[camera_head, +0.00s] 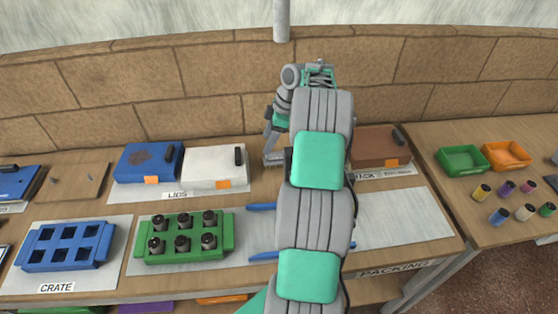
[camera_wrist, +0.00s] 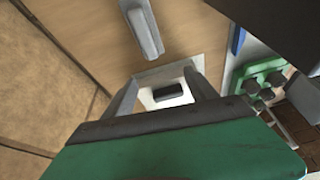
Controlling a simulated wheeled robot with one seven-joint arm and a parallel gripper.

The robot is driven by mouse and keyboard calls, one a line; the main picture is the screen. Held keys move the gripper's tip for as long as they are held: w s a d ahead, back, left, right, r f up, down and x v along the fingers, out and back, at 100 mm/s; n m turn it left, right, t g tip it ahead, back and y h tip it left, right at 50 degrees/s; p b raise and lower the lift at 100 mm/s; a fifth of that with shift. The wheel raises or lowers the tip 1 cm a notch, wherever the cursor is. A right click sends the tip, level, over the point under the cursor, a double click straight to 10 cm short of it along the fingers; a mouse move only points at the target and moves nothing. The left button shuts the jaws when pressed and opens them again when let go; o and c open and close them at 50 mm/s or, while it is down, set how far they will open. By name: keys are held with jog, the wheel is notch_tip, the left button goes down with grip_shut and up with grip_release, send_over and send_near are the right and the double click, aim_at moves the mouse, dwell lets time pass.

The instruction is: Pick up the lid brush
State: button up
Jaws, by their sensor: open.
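My gripper (camera_head: 272,143) is open above the back of the bench, right of the white lid. In the wrist view its two grey fingers (camera_wrist: 162,78) stand apart, with the white lid (camera_wrist: 150,77) and its black handle (camera_wrist: 167,92) seen beyond and between them. A pale grey, blunt-ended bar (camera_wrist: 143,30) lies above the fingertips in the wrist view, apart from them, over bare wood. It may be the lid brush, but I cannot tell for sure. My arm hides part of the bench in the head view.
The green crate (camera_head: 158,248) holds several dark plugs. The blue crate (camera_head: 45,262) has empty holes. A brown lid (camera_head: 370,151) stands right, and a brick wall (camera_head: 190,72) runs behind.

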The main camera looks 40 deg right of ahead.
aim_at(273, 159)
jog(key=shift+n, duration=0.5)
jog(key=d+f, duration=0.1)
jog(key=s+d+f, duration=0.1)
jog(key=d+f, duration=0.1)
jog(key=shift+s+d+f, duration=0.15)
jog(key=shift+s+d, duration=0.05)
jog(key=shift+s, duration=0.15)
jog(key=p+x, duration=0.1)
jog(key=x, duration=0.6)
jog(key=shift+f, duration=0.35)
jog(key=c, duration=1.4)
grip_shut()
notch_tip(273, 159, up, 10)
jog(key=shift+r, duration=0.1)
